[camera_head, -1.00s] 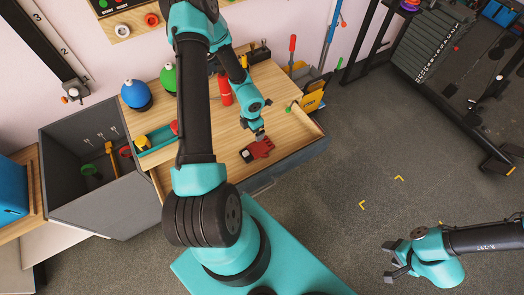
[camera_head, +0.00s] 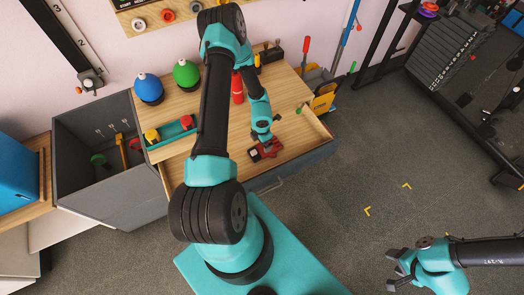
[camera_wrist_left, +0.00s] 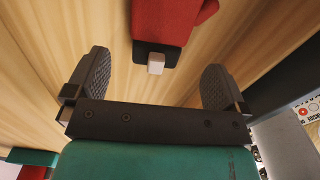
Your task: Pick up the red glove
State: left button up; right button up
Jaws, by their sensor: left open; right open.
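The red glove (camera_head: 257,154) lies in the open wooden drawer, partly hidden by my left gripper (camera_head: 269,143), which is just above it. In the left wrist view the glove (camera_wrist_left: 172,18) is cut off by the top edge, with a dark cuff and a small white tab facing me. My left gripper (camera_wrist_left: 156,88) is open and empty, its two grey fingers spread wide. The glove is ahead of the fingertips, roughly centred between them. My right gripper (camera_head: 393,268) is open and empty over the floor at the lower right.
The drawer's front (camera_head: 290,168) and side walls surround the glove. On the bench stand a blue kettlebell (camera_head: 148,88), a green one (camera_head: 187,75), a teal tray (camera_head: 172,134) and a red bottle (camera_head: 237,88). A grey bin (camera_head: 115,195) is at the left. The drawer floor around the glove is mostly bare.

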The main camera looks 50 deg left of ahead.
aim_at(262, 150)
pick_arm(q)
jog(key=shift+f, duration=1.35)
jog(key=shift+d+f, duration=0.1)
jog(key=shift+f, duration=2.5)
jog(key=shift+c, duration=0.4)
jog(key=c, duration=0.6)
